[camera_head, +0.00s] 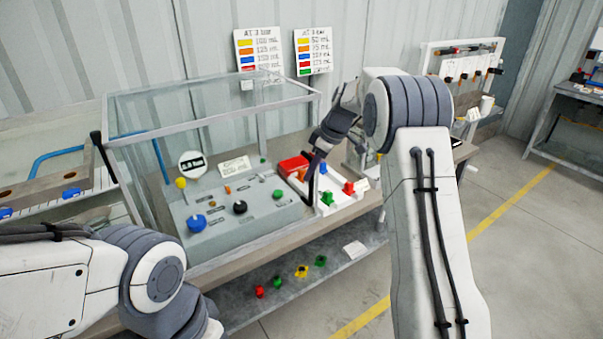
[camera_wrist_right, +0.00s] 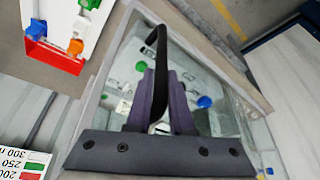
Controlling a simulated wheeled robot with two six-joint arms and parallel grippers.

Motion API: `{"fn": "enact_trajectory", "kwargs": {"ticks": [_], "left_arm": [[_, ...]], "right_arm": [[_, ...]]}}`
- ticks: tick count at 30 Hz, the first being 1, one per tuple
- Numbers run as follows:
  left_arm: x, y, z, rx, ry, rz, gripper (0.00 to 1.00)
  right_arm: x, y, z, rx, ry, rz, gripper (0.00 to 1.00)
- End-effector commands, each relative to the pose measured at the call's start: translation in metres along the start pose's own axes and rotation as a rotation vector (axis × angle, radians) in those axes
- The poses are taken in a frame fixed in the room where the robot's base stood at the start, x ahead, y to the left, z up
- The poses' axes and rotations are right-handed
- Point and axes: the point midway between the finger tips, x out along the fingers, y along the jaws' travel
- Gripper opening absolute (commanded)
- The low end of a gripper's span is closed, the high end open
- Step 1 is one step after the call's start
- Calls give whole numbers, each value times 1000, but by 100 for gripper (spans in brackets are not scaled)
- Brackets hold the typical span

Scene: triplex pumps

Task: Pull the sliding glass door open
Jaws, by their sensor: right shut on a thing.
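The glass enclosure (camera_head: 212,117) with a pale metal frame stands on the bench over a grey control panel. A black handle (camera_head: 311,178) is at the right edge of its front glass. My right gripper (camera_head: 322,148) is shut on this handle. In the right wrist view, the handle (camera_wrist_right: 158,52) runs up between the purple fingers of the gripper (camera_wrist_right: 160,98), with the glass behind it. How far the door stands open I cannot tell. My left arm comes in at the lower left, and its fingers are not visible.
The grey panel (camera_head: 230,220) carries coloured knobs. A white tray (camera_head: 335,202) with coloured pieces and a red box (camera_head: 293,165) are beside the enclosure. Several coloured parts lie on the lower shelf (camera_head: 325,275). The floor at right is clear.

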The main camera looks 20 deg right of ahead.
Motion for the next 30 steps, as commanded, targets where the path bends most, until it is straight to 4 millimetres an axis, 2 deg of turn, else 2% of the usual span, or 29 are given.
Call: {"fn": "enact_trajectory", "kwargs": {"ticks": [12,13,14,15,25,30], "left_arm": [[0,0,0,0,0,0,66],[0,0,0,0,0,0,66],[0,0,0,0,0,0,66],[0,0,0,0,0,0,66],[0,0,0,0,0,0,66],[6,0,0,0,0,0,66]], "right_arm": [[-3,4,0,0,6,7,0],[-3,4,0,1,6,7,31],[-3,4,0,1,6,6,43],[-2,4,0,1,5,6,50],[-4,3,2,1,3,3,50],[-23,4,2,1,4,6,50]]}}
